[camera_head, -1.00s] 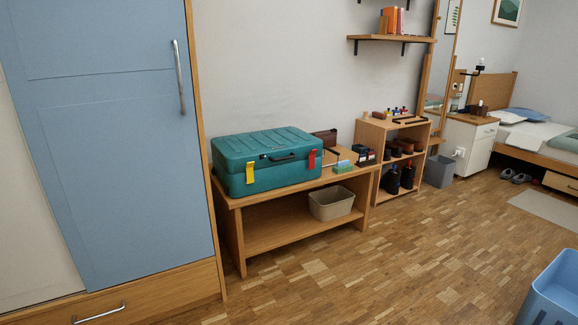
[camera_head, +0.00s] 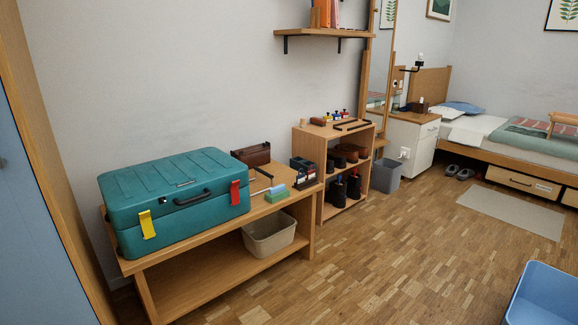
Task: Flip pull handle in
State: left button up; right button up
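A teal hard case (camera_head: 172,200) sits closed on a low wooden bench (camera_head: 215,244) at the left. Its dark pull handle (camera_head: 192,197) is on the front face near the top. A yellow latch (camera_head: 147,224) is left of the handle and a red latch (camera_head: 235,193) is right of it. Whether the handle lies flat or stands out is hard to tell at this size. Neither of my grippers is in view.
A beige bin (camera_head: 269,235) stands on the bench's lower shelf. Small boxes and a green block (camera_head: 278,194) lie right of the case. A wooden shelf unit (camera_head: 304,172) stands beyond. A blue crate (camera_head: 548,294) is at lower right. The parquet floor between is clear.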

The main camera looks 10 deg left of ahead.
aim_at(256, 169)
jog(key=i+l+u, duration=0.45)
jog(key=i+l, duration=0.15)
jog(key=i+l+u, duration=0.2)
jog(key=l, duration=0.25)
jog(key=i+l+u, duration=0.2)
jog(key=l, duration=0.25)
jog(key=i+l+u, duration=0.2)
jog(key=l, duration=0.3)
jog(key=i, duration=0.1)
